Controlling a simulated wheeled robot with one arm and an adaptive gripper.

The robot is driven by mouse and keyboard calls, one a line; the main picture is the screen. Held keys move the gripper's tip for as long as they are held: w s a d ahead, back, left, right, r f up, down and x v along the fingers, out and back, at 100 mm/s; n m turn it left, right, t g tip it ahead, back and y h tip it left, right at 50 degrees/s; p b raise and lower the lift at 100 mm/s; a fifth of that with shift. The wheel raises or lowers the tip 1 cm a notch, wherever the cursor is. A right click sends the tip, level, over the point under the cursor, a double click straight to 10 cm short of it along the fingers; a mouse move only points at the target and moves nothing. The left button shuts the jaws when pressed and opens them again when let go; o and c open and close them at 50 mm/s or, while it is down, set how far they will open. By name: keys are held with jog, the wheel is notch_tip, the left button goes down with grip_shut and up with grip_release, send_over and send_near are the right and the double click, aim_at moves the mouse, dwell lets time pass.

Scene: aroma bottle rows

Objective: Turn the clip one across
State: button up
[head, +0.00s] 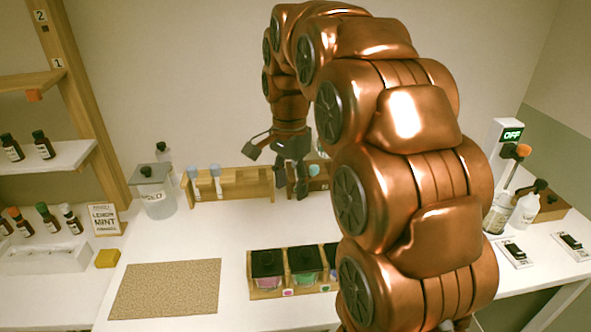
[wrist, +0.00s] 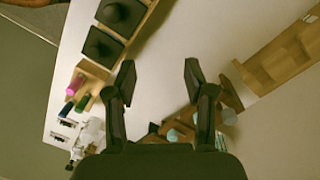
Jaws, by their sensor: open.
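My gripper (head: 275,172) is open in the head view, hanging near the back wall above the table, in front of a wooden rack (head: 230,186). In the wrist view its two fingers (wrist: 160,78) stand apart with only bare white tabletop between their tips. I cannot identify a clip for certain in either view. A small orange piece (head: 34,96) sits under the upper wooden shelf at the left, below the label 1 on the post. My arm covers part of the table's right half in the head view.
Black-lidded jars (head: 267,268) stand in a wooden holder at the table's front. A cork mat (head: 165,288) lies to their left. A lidded container (head: 153,190) stands at the back left. A stand reading OFF (head: 506,135) and switches (head: 515,252) are at the right.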

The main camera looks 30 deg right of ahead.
jog(key=s+a+f+n, duration=0.4)
jog(key=s+a+n, duration=0.3)
jog(key=s, duration=0.5)
jog(key=shift+s+f, duration=0.1)
jog(key=shift+s, duration=0.1)
dwell(0.3)
jog(key=s+a+f+n, duration=0.1)
jog(key=s+f+n, duration=0.2)
jog(key=s, duration=0.4)
jog(key=s+a+f+n+g, duration=0.1)
jog(key=s+a+f+n, duration=0.1)
jog(key=s, duration=0.5)
jog(key=f+n, duration=0.1)
jog(key=n, duration=0.1)
jog(key=shift+f+n, duration=0.3)
jog(key=shift+n, duration=0.1)
jog(key=shift+c, duration=0.8)
jog(key=shift+d, duration=0.1)
jog(key=shift+c, duration=0.3)
